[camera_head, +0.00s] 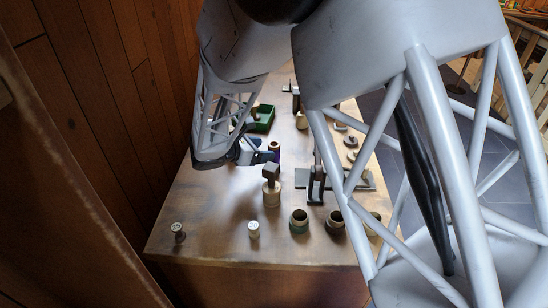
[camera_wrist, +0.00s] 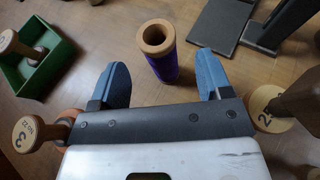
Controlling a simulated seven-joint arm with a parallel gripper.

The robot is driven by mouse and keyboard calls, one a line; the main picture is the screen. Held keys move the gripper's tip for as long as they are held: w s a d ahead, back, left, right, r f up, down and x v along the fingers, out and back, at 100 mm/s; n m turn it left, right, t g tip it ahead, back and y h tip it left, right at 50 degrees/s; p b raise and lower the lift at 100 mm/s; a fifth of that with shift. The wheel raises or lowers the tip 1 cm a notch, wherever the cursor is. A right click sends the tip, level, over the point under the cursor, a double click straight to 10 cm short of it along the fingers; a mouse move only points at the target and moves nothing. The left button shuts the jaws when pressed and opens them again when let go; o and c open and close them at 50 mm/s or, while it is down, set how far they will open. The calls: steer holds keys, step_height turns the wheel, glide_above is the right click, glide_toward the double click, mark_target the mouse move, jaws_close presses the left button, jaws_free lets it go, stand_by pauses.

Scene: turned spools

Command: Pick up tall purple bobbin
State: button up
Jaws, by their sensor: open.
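The tall purple bobbin (camera_wrist: 163,67) stands upright in the wrist view, with a tan wooden rim and a dark hole at its top. My gripper (camera_wrist: 164,76) is open, with one blue finger to the left of the bobbin and one to the right. The bobbin shows in or just beyond the gap, with space on both sides and nothing gripped. In the head view, my gripper (camera_head: 256,151) is small and partly hidden by my arm, close to the bobbin (camera_head: 273,156).
A dark flat plate (camera_wrist: 222,25) lies to the right. Several spools and cups stand toward the table's (camera_head: 205,215) front edge.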

mark_target(269, 149)
steer(key=shift+x, duration=2.5)
steer(key=shift+w+r, duration=0.1)
steer(key=c, duration=1)
steer(key=shift+c, duration=0.2)
step_height(269, 149, up, 10)
